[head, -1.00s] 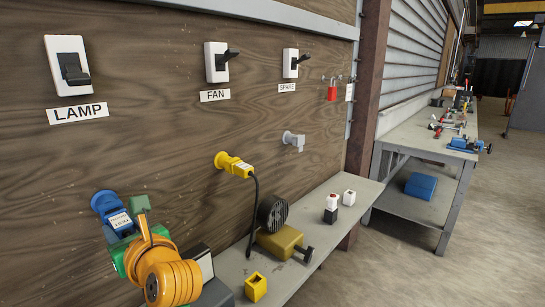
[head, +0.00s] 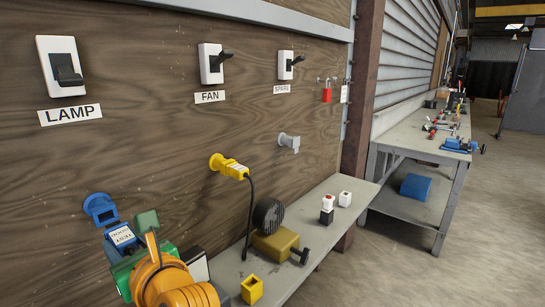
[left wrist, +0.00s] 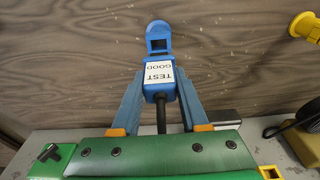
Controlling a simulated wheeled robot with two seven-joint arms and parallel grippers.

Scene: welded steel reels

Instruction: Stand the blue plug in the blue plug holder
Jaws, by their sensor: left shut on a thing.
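The blue plug (head: 122,237) carries a white label reading TEST GOOD. My left gripper (head: 127,243) is shut on it, in front of the blue wall socket (head: 101,209). In the left wrist view the plug (left wrist: 158,80) is between the two fingers of my left gripper (left wrist: 159,90), its dark cable running back towards the palm. The socket (left wrist: 157,37) is just beyond it, its opening showing. The plug appears to be out of the socket. I cannot make out a blue plug holder in either view. My right gripper is not in view.
A yellow plug (head: 230,167) sits in a wall socket with its cable hanging. The shelf (head: 325,225) holds a yellow holder (head: 252,289), a fan (head: 268,217) and small red, black and white blocks. Wall switches are above. A grey socket (head: 289,142) is empty.

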